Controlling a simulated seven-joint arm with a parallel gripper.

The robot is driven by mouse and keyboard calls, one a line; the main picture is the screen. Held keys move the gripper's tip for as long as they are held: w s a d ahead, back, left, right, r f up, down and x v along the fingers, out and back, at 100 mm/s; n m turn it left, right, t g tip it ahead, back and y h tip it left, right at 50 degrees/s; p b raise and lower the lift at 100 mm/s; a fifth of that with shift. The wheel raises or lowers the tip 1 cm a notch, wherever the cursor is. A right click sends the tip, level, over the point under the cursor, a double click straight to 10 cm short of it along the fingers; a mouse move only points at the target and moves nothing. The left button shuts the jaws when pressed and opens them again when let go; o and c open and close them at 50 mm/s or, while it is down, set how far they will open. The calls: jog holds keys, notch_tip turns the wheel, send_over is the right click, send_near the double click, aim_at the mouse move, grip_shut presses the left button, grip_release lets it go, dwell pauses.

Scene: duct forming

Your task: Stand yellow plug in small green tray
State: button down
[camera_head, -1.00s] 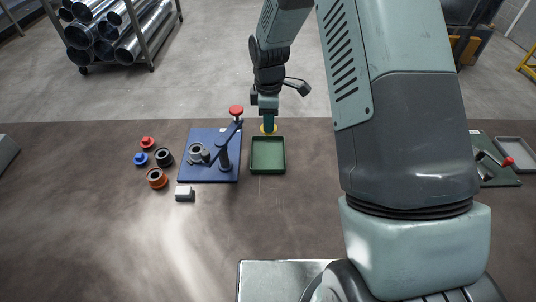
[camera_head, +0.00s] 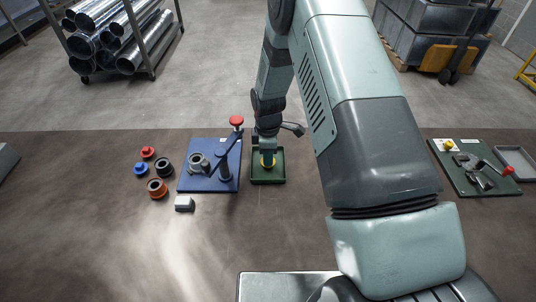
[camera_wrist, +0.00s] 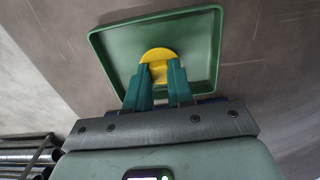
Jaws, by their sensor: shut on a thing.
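Left of the tray is a blue plate (camera_head: 208,184) with a lever press and red knob (camera_head: 236,121). A green fixture board (camera_head: 470,186) and a grey tray (camera_head: 516,162) are far right.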

jog(key=shift+f, duration=0.15)
jog(key=c, duration=1)
grip_release()
jog(key=s+d+r+m+t, duration=0.1)
jog(key=s+d+r+m, duration=0.1)
jog(key=r, duration=1)
jog(key=s+d+r+m, duration=0.1)
jog(key=r+m, duration=0.1)
jog(key=r, duration=1.1)
jog(key=s+d+r+m+t, duration=0.2)
jog(key=s+d+r+m, duration=0.25)
jog(key=s+r, duration=0.45)
jog(key=s+d+r+m+t, duration=0.1)
jog(key=s+r+m, duration=0.1)
jog(key=s, duration=0.3)
jog(key=s+d+r+m, duration=0.1)
jog(key=s+r+m, duration=0.2)
jog(key=s, duration=0.3)
jog(key=s+d+r+m+t, duration=0.1)
jog(key=s+r+m, duration=0.1)
jog(key=s+m, duration=0.2)
jog(key=shift+s+r+t, duration=0.15)
jog(key=shift+s+r, duration=0.05)
jog(key=shift+s, duration=0.3)
jog(key=shift+s+r+t, duration=0.15)
jog(key=shift+s+r, duration=0.05)
jog(key=shift+s, duration=0.25)
